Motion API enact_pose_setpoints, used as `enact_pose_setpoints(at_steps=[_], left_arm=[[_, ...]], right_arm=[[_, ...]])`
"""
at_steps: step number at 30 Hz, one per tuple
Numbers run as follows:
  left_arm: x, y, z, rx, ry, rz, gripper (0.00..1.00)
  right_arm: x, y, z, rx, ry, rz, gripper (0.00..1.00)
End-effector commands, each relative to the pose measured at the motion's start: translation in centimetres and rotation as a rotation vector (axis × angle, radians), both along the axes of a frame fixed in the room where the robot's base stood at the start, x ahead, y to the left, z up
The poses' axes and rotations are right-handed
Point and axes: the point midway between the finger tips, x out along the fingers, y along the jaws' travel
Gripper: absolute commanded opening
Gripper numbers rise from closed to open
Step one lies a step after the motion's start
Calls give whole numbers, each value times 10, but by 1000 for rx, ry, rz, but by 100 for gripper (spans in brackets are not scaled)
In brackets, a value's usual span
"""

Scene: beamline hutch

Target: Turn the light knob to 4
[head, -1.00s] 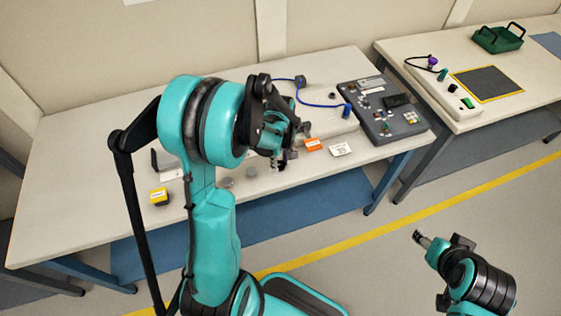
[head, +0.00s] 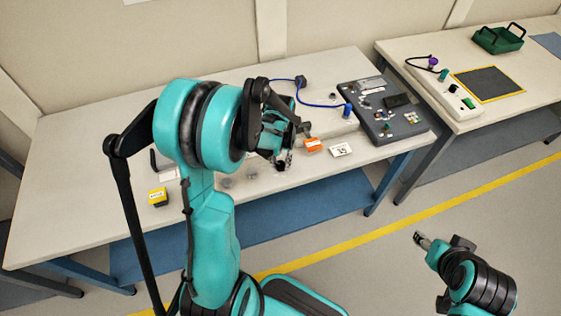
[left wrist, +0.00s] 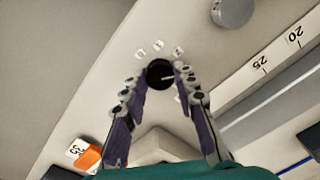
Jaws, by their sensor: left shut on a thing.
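The black round knob (left wrist: 160,73) has a pale pointer line and small white tags (left wrist: 158,45) around it; their digits are too small to read. My left gripper (left wrist: 160,75) has a finger on each side of the knob and is shut on it.
A grey round knob (left wrist: 232,11) and a scale strip (left wrist: 262,66) are close by. An orange block (head: 313,145), a white card (head: 341,150) and a dark panel (head: 402,122) are to the right. A yellow block (head: 158,197) is at the left.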

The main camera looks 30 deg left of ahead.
Motion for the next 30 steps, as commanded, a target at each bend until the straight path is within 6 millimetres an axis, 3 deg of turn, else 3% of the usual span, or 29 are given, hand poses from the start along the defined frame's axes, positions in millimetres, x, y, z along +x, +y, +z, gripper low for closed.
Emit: enact_pose_setpoints(at_steps=[18, 30], left_arm=[[0, 0, 0, 0, 0, -579, 0], [0, 0, 0, 0, -1, -860, 0]], right_arm=[[0, 0, -3, 0, 0, 0, 55], [0, 0, -4, 0, 0, 0, 55]])
